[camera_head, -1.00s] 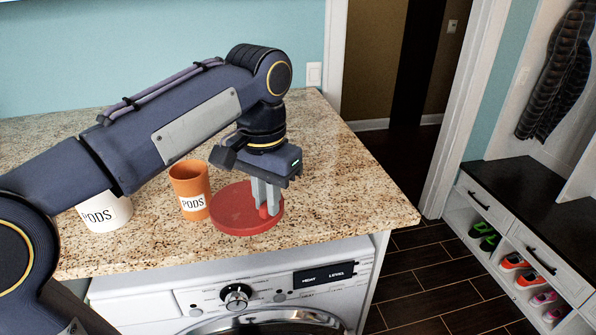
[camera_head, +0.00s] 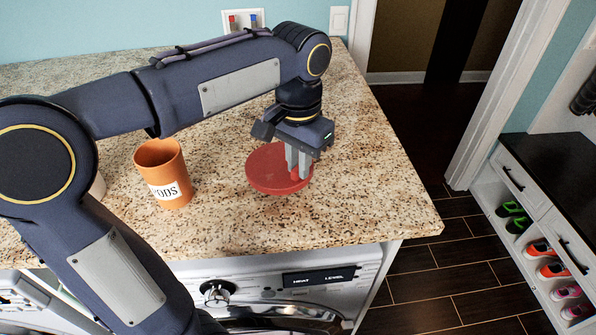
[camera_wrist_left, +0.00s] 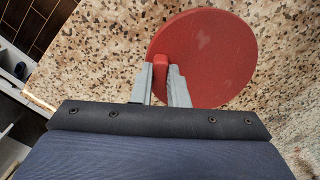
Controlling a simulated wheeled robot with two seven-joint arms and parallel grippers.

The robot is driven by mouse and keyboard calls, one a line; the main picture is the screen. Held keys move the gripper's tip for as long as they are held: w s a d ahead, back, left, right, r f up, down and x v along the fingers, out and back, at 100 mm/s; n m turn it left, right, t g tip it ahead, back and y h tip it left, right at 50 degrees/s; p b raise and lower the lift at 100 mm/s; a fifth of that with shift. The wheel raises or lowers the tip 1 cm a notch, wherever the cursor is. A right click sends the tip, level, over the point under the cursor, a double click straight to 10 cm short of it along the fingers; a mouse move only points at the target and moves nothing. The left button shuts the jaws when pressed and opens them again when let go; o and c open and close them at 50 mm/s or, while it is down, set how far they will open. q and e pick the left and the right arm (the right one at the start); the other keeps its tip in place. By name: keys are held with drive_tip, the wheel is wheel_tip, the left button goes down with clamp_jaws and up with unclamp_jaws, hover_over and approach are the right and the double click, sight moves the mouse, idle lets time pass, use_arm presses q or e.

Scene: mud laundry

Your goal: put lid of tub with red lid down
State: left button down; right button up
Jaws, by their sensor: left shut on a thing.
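The round red lid (camera_head: 268,170) is at the granite counter to the right of the orange tub, flat side up. My left gripper (camera_head: 298,174) points down at the lid's right part and is shut on its knob. In the left wrist view the red lid (camera_wrist_left: 212,62) shows beyond the fingers (camera_wrist_left: 163,82), with the knob between them. Whether the lid touches the counter I cannot tell. The orange tub (camera_head: 158,160) marked PODS stands open at the top. A white tub (camera_head: 98,186) is mostly hidden behind my left arm. My right gripper is out of view.
The granite counter (camera_head: 370,185) is clear to the right of the lid and at its front. Below it is a white washer (camera_head: 270,290) with a knob and display. A shoe bench (camera_head: 545,200) stands to the right across the dark floor.

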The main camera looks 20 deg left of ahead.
use_arm(q)
drive_tip(key=shift+s+f, duration=0.1)
drive_tip(key=shift+f, duration=1.35)
drive_tip(key=shift+f, duration=0.2)
drive_tip(key=c, duration=1.4)
unclamp_jaws()
drive_tip(key=shift+c, duration=0.2)
drive_tip(key=shift+r, duration=0.1)
wheel_tip(320, 180, up, 12)
drive_tip(key=shift+r+p, duration=0.15)
drive_tip(key=shift+p, duration=0.2)
